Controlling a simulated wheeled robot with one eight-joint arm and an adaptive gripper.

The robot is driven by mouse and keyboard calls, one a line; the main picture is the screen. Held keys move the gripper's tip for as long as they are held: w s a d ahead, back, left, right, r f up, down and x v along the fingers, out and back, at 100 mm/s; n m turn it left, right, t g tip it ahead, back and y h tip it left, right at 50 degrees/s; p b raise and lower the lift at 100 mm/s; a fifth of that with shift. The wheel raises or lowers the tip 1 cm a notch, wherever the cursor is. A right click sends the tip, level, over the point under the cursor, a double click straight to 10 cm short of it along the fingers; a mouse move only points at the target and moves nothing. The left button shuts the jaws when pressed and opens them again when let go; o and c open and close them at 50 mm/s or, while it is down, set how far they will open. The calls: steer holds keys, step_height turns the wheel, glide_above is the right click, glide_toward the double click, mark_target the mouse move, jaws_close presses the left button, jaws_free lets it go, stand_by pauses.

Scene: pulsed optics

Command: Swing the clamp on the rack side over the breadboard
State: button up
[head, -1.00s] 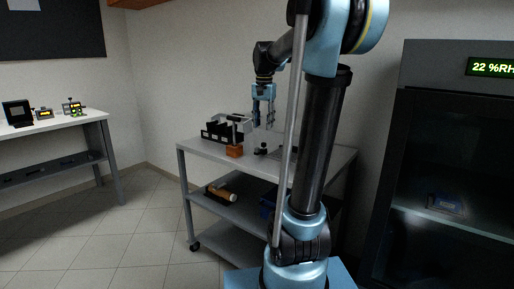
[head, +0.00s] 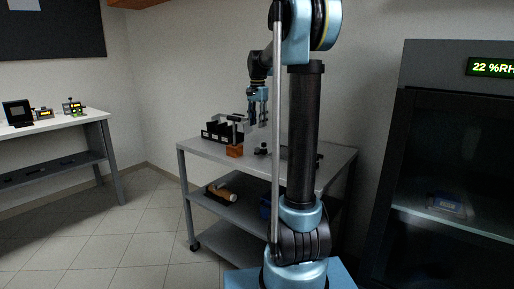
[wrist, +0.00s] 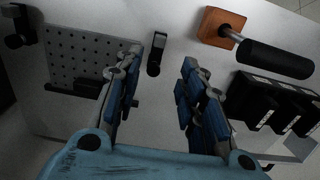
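The breadboard (wrist: 85,58) is a grey plate with rows of holes at the left of the wrist view. The rack-side clamp (wrist: 156,54) is small and black and stands beside the breadboard's right edge, apart from the holes. Another black clamp (wrist: 18,27) is at the breadboard's far left. My gripper (wrist: 162,72) is open and empty, its fingers pointing towards the rack-side clamp; I cannot tell its height above it. In the head view my gripper (head: 257,112) hangs over the cart top, and my arm hides most of the breadboard.
The black rack (wrist: 268,105) is at right in the wrist view. An orange block (wrist: 215,27) with a post and a black cylinder stands near it. The cart (head: 195,147) has lower shelves. A side table (head: 60,124) stands left, a dark cabinet (head: 400,150) right.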

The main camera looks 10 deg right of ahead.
step_height(320, 180, down, 12)
stand_by(0.5)
steer(key=shift+c, duration=0.6)
jaws_close()
